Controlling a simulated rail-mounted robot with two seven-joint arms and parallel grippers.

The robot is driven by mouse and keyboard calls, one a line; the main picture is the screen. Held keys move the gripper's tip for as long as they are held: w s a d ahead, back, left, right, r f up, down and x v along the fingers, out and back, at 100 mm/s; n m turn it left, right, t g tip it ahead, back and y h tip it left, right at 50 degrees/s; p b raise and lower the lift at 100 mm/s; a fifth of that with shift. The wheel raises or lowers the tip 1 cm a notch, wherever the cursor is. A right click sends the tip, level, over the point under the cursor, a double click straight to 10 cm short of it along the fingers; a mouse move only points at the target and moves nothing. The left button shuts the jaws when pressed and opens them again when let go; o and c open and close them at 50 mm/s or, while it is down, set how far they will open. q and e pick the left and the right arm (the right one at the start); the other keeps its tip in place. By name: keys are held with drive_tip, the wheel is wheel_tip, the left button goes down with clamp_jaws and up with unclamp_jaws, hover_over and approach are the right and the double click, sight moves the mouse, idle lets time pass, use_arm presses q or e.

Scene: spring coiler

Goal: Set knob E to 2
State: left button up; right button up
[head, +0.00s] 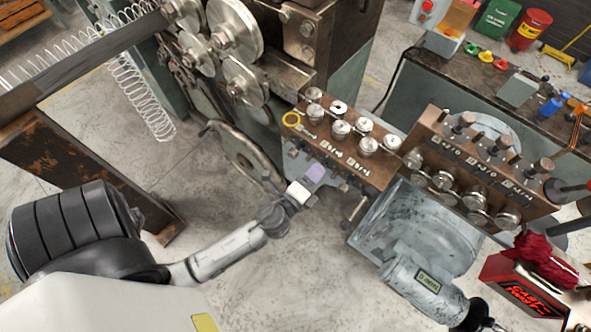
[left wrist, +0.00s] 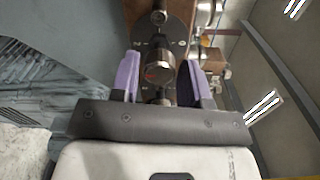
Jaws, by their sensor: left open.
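My left gripper (head: 315,173) is at the front of a brown control block (head: 377,178) in the head view, its purple fingers close to the block's front face. In the left wrist view, the open purple fingers (left wrist: 158,76) stand on either side of a metal knob (left wrist: 159,58) on a round dark dial plate with small markings. I see gaps between the knob and the fingers. I cannot read which letter this knob bears or where its pointer stands. The front of this knob is hidden in the head view. My right gripper is not in view.
Several silver round knobs (head: 340,130) stand on top of the block. A second knob panel (head: 480,155) is to the right, and a grey motor (head: 425,283) lies below it. Large rollers (head: 235,30) stand behind. Open floor (head: 290,290) lies in front.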

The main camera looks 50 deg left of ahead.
use_arm(q)
drive_tip(key=b+v, duration=0.4)
drive_tip(key=v, duration=0.8)
drive_tip(key=shift+b, duration=0.4)
drive_tip(key=shift+s, duration=0.1)
